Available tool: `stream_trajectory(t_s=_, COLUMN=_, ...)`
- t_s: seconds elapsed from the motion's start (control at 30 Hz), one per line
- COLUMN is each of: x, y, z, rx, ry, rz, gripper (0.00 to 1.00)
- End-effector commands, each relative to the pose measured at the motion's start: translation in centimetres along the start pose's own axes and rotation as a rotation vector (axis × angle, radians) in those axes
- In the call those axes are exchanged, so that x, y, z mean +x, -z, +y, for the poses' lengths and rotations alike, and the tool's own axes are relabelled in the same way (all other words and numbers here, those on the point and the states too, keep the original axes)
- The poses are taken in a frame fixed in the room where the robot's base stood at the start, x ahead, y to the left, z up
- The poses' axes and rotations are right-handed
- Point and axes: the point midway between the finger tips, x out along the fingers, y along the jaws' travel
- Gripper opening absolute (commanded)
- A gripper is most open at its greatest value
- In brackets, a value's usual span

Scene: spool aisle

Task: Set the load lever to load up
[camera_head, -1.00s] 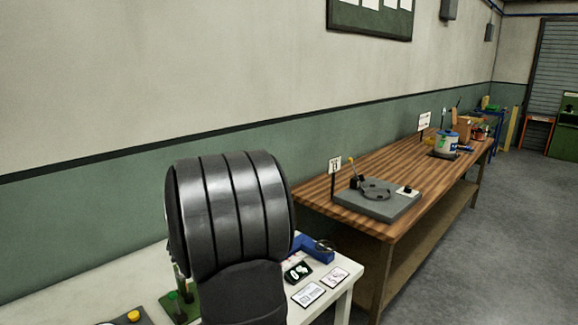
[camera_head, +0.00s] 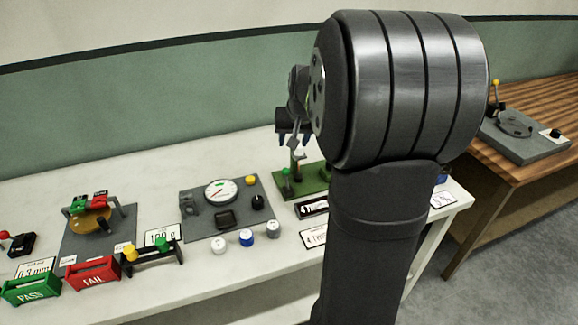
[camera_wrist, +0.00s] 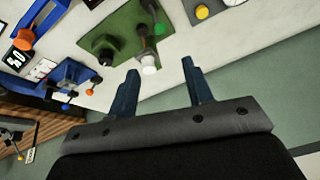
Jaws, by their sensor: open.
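No label in view reads "load", so I cannot tell for certain which part is the load lever. A green plate (camera_head: 316,182) on the white bench carries upright posts, one with a green knob (camera_head: 286,172) and one with a white cap. My gripper (camera_head: 293,142) is above this plate, fingers pointing down, partly hidden by my arm. In the wrist view my gripper (camera_wrist: 159,64) has two blue fingers spread apart with nothing held. The white cap (camera_wrist: 149,66) shows near the gap between the fingertips; contact cannot be judged. A green knob (camera_wrist: 158,29) stands beyond it.
A grey gauge panel (camera_head: 212,228) is left of the green plate, with small capped cylinders in front. A grey fixture (camera_head: 530,146) with a yellow-knobbed lever (camera_head: 496,90) sits on the wooden bench at right.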

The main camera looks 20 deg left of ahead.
Motion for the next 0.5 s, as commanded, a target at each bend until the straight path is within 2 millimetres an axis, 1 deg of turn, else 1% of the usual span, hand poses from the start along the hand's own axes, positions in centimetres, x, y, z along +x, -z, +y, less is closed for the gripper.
stream_trajectory(t_s=0.07, x=0.4, y=0.0, z=-0.1, rx=0.006, ry=-0.005, rz=0.001, gripper=0.46)
stream_trajectory(t_s=0.17, x=1.6, y=-0.1, z=-0.1, rx=0.007, ry=-0.005, rz=-0.001, gripper=0.46)
stream_trajectory(t_s=0.27, x=3.5, y=-0.1, z=-0.1, rx=0.007, ry=-0.005, rz=-0.003, gripper=0.46)
stream_trajectory(t_s=0.5, x=8.7, y=-0.1, z=0.0, rx=0.006, ry=-0.005, rz=-0.003, gripper=0.46)
